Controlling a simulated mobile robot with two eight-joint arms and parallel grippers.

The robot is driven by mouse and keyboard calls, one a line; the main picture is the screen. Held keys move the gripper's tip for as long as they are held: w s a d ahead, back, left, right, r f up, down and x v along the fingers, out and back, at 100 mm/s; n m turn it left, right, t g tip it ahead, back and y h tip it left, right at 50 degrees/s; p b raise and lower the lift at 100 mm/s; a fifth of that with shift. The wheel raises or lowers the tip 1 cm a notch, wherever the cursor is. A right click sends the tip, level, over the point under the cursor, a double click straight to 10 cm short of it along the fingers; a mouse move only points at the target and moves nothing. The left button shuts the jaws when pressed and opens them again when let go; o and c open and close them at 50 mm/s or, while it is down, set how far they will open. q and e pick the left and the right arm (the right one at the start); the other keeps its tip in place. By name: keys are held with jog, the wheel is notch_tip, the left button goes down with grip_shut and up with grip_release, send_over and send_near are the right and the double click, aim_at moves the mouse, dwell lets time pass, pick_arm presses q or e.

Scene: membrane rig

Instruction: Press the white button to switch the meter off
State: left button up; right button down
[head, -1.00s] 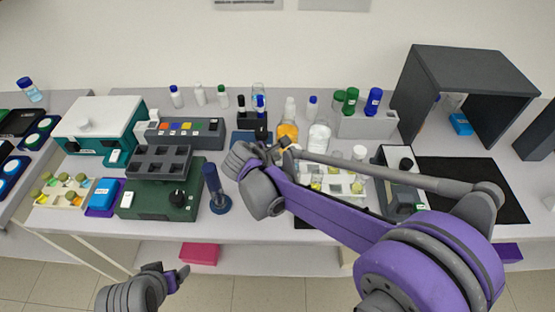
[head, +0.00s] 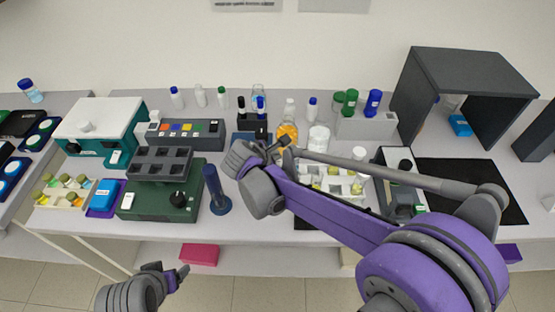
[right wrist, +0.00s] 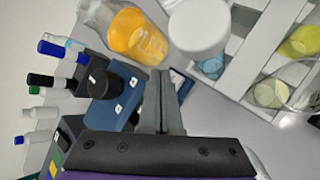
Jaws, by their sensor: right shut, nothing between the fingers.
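A blue box (right wrist: 122,92) with a black knob (right wrist: 102,84) and small white buttons (right wrist: 133,82) shows in the right wrist view, just left of my right gripper (right wrist: 160,74). Its blue top (head: 241,137) shows partly in the head view, behind my right gripper (head: 283,146). The right gripper is shut and empty, with its fingertips close beside the blue box; contact cannot be told. My left gripper (head: 176,276) hangs low, in front of the bench; its opening is unclear. Any meter display is hidden or too small to read.
An orange-filled flask (right wrist: 137,37) and a white-capped bottle (right wrist: 198,30) stand close to my right fingertips. A white rack (right wrist: 258,75) is to their right. Several capped vials (right wrist: 55,81) stand left of the blue box. A blue post (head: 216,188) stands near the bench's front.

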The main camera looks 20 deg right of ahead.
pick_arm(q)
jog(key=r+p, duration=0.1)
jog(key=w+r, duration=0.1)
jog(key=w+r+p, duration=0.1)
jog(key=r, duration=0.1)
jog(key=shift+p, duration=0.3)
pick_arm(e)
notch_tip(320, 180, up, 6)
pick_arm(q)
jog(key=shift+s, duration=0.15)
pick_arm(e)
jog(key=shift+f, duration=0.1)
dwell(0.3)
